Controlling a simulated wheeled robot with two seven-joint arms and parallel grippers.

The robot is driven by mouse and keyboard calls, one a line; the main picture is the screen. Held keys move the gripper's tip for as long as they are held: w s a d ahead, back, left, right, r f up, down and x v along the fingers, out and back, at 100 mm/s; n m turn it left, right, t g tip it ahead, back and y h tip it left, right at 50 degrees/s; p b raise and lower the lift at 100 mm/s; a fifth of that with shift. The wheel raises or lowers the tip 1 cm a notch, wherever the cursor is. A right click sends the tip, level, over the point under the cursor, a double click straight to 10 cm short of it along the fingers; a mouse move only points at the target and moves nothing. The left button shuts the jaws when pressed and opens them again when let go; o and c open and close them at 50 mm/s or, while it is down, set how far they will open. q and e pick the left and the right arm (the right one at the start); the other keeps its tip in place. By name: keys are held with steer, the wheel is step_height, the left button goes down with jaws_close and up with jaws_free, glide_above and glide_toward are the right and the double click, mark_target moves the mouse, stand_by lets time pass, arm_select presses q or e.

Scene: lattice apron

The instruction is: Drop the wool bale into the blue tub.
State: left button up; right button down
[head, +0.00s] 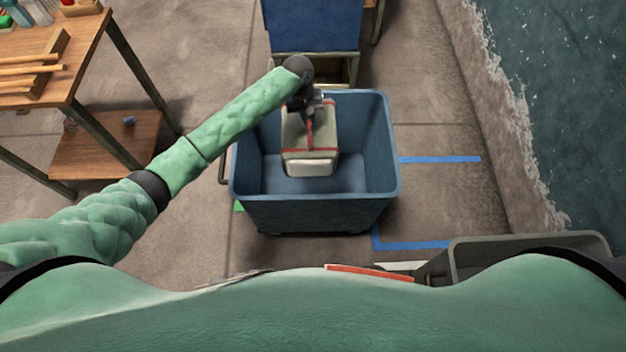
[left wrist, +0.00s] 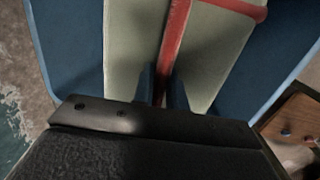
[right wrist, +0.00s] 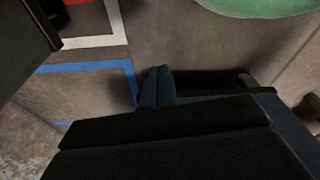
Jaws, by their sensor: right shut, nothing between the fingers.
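The wool bale (head: 322,128) is a pale grey-green block with red straps. It hangs inside the outline of the blue tub's opening, with bare tub floor showing in front of it. The blue tub (head: 315,214) stands on the floor ahead of me. My left gripper (head: 309,117) is over the bale's top. In the left wrist view its fingers (left wrist: 163,88) close around the red strap on the bale (left wrist: 125,45), with tub walls on both sides. My right gripper (right wrist: 157,87) is shut and empty above the floor; it is not seen in the head view.
Another blue container (head: 312,25) stands on a stand behind the tub. A wooden table (head: 85,45) with a lower shelf is at the left. A grey bin (head: 530,250) is at the lower right. Blue tape (head: 440,159) marks the floor, and water (head: 570,90) lies beyond the right edge.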

arm_select(q)
steer(key=o, duration=0.5)
steer(key=shift+r, duration=0.15)
arm_select(e)
steer(key=shift+s+d, duration=0.1)
steer(key=shift+s, duration=0.05)
steer(key=shift+f, duration=0.1)
arm_select(q)
steer(key=shift+w+a+r+b, duration=0.15)
steer(key=shift+r+b, duration=0.25)
steer(key=shift+r, duration=0.85)
steer(key=shift+w+a+r+b, duration=0.1)
steer(key=shift+a+r+b, duration=0.2)
steer(key=shift+r, duration=1)
steer(key=shift+w+a+r+b, duration=0.1)
steer(key=shift+r+b, duration=0.35)
steer(key=shift+r, duration=0.8)
arm_select(e)
steer(key=shift+w+a+r, duration=0.3)
steer(key=shift+r, duration=0.6)
steer(key=shift+w+a+r, duration=0.25)
steer(key=shift+a+r, duration=0.05)
steer(key=shift+r, duration=0.55)
steer(key=shift+w+a+r, duration=0.3)
steer(key=shift+r, duration=0.6)
